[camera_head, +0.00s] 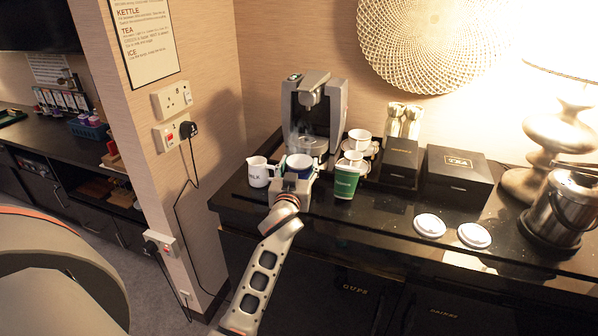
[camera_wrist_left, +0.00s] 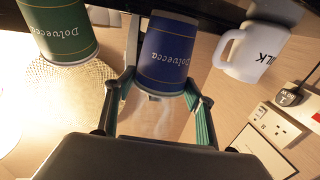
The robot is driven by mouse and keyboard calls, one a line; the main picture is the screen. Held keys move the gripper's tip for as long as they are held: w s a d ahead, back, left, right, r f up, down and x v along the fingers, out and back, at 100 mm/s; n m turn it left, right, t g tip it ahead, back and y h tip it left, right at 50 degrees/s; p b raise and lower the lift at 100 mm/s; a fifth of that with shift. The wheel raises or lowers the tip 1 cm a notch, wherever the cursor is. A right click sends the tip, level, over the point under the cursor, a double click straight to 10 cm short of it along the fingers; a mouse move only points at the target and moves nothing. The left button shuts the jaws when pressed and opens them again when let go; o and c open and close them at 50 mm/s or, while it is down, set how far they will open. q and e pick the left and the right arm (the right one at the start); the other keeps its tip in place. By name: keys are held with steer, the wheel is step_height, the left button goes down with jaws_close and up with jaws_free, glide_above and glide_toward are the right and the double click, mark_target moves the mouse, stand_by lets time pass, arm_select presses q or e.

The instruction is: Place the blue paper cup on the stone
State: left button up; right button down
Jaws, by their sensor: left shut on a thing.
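My left gripper (camera_head: 297,184) is at the front of the dark counter, before the coffee machine. It is shut on the blue paper cup (camera_head: 300,164), with the gripper's body hiding much of the cup in the head view. In the left wrist view, which looks upside down, the blue cup (camera_wrist_left: 168,55) sits between the two fingers (camera_wrist_left: 160,88). I cannot clearly tell whether the cup's base touches anything. I cannot pick out a distinct stone in either view. My right gripper is not in view.
A white milk jug (camera_head: 258,172) stands left of the blue cup, and a green paper cup (camera_head: 346,181) stands right. The coffee machine (camera_head: 338,100) is behind. White cups (camera_head: 359,140), a tea box (camera_head: 458,160), two white lids (camera_head: 430,226) and an ice bucket (camera_head: 556,215) lie further right.

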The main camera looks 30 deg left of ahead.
arm_select(q)
steer(key=shift+f, duration=1.05)
steer(key=shift+f, duration=0.15)
steer(key=o, duration=1.3)
steer(key=shift+c, duration=0.2)
